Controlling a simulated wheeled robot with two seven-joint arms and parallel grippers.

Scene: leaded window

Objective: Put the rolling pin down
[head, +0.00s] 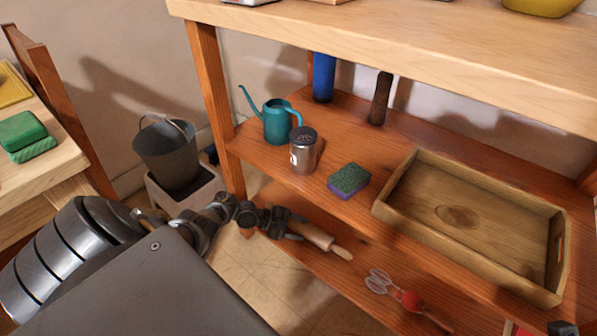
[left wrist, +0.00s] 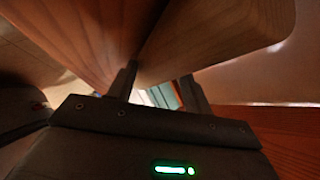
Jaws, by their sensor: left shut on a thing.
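The rolling pin (head: 314,235) is pale wood with a thin handle at its lower right end. It shows in the head view over the lower shelf (head: 325,268), slanting down to the right. My left gripper (head: 287,222) is shut on its upper left part, hiding that end. I cannot tell whether the pin touches the shelf. In the left wrist view, a large pale wooden shape, likely the rolling pin (left wrist: 215,45), lies close beyond the dark fingers of my left gripper (left wrist: 160,88). My right gripper is not clearly visible.
The middle shelf above holds a teal watering can (head: 277,122), a metal shaker (head: 303,151), a sponge (head: 349,180) and a wooden tray (head: 380,207). A bucket (head: 167,155) stands left of the shelf post (head: 215,95).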

